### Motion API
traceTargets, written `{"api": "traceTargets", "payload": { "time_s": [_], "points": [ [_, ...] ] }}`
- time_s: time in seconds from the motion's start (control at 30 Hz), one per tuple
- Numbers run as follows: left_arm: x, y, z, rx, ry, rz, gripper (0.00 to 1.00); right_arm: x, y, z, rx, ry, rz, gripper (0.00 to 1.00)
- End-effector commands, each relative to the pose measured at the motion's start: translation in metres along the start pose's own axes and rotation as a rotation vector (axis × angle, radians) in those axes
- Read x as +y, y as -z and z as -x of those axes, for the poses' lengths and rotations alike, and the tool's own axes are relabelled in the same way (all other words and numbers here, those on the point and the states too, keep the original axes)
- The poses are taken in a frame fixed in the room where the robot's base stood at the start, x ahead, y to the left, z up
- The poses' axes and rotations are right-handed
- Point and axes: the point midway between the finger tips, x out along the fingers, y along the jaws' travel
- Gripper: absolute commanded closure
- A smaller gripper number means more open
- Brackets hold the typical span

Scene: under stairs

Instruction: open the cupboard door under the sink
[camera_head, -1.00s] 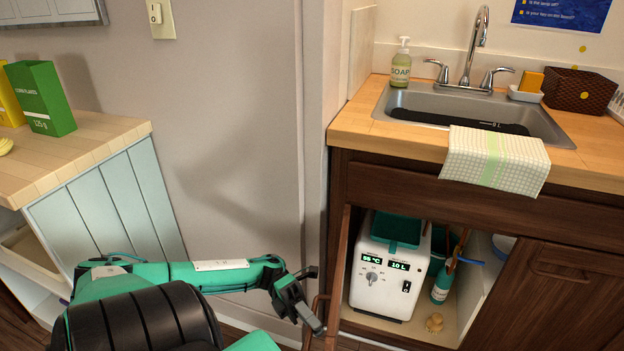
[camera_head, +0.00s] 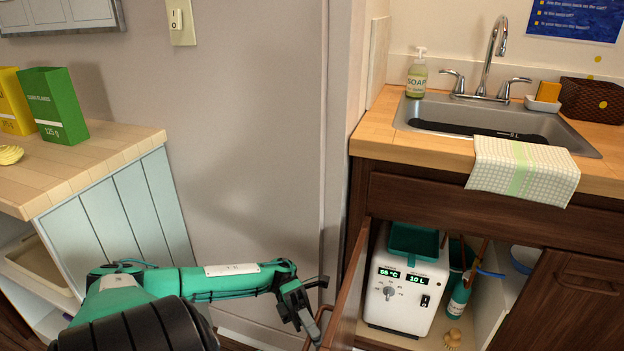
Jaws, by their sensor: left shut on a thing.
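The left cupboard door (camera_head: 350,288) under the sink stands swung open and is seen nearly edge-on. Its handle (camera_head: 324,311) is on the outer face, toward the left. My left gripper (camera_head: 312,335) is shut on this handle near the bottom of the view; its fingertips are partly hard to make out. The right cupboard door (camera_head: 570,305) is closed. Through the opening a white boiler (camera_head: 402,295) with a green top and a lit display shows inside. My right gripper is not in view.
A checked towel (camera_head: 522,170) hangs over the counter front. A grey wall (camera_head: 240,150) and a pale side cabinet (camera_head: 115,215) stand left.

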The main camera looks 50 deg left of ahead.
Motion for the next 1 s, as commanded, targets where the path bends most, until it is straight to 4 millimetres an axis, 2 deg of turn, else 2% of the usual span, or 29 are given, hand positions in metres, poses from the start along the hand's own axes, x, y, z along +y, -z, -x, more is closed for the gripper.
{"api": "traceTargets", "payload": {
  "time_s": [0.03,0.07,0.17,0.43,0.53,0.83,1.0],
  "points": [
    [-0.001,-0.001,0.001,-0.003,-0.002,-0.002,1.0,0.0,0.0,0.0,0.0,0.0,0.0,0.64],
    [-0.001,-0.001,0.001,-0.003,-0.002,-0.002,0.84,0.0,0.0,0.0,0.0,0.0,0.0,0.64],
    [-0.001,-0.001,0.001,-0.003,-0.002,-0.002,0.67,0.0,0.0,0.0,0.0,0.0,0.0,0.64],
    [0.0,-0.001,0.001,-0.002,-0.001,-0.001,0.67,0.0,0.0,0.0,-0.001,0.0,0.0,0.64],
    [0.0,-0.001,0.007,-0.002,-0.001,-0.001,0.67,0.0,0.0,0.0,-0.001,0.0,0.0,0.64],
    [0.0,-0.002,0.054,-0.004,-0.002,-0.001,0.67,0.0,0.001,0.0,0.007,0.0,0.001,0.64],
    [0.0,-0.001,0.071,-0.002,-0.002,-0.002,0.67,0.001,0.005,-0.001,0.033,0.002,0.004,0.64]
  ]
}}
